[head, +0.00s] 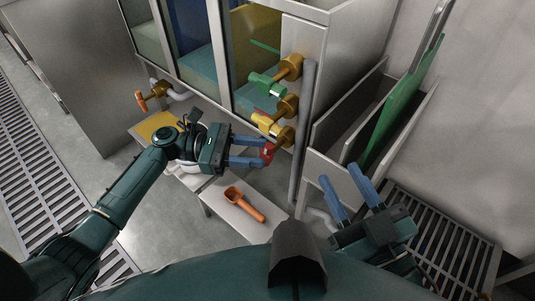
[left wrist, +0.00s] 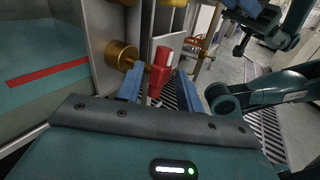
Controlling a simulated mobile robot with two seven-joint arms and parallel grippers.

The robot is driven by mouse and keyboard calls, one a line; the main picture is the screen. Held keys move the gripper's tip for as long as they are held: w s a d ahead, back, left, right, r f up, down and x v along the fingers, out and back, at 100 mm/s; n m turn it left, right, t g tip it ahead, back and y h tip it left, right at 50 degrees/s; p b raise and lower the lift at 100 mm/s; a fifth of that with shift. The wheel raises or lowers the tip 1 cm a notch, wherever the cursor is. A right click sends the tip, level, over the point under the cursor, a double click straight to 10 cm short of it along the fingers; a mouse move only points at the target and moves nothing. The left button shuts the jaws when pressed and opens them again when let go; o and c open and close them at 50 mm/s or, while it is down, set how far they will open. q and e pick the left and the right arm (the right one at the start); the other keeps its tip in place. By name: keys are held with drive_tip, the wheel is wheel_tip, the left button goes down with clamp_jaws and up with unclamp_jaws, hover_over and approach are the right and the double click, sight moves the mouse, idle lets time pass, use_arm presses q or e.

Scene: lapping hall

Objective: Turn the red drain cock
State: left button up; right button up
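The red drain cock (head: 268,153) sits lowest in a column of valves at the corner of the tank cabinet. In the left wrist view its red handle (left wrist: 161,65) stands upright beside its brass body (left wrist: 122,56). My left gripper (head: 264,151) is open at the red handle, its two blue fingers on either side. In the left wrist view the handle lies between the fingers (left wrist: 158,88), with narrow gaps seen; contact cannot be told. My right gripper (head: 343,180) is open and empty, lower right of the cock.
A yellow-handled cock (head: 268,122) and a green-handled cock (head: 264,86) sit just above. An orange-handled valve (head: 141,99) is at the left. A grey vertical pipe (head: 304,130) runs close by. An orange scoop (head: 245,204) lies on a low white stand (head: 222,207). A metal bin (head: 337,174) stands right.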

sight(267, 153)
use_arm(q)
drive_tip(key=shift+d, duration=1.65)
clamp_jaws()
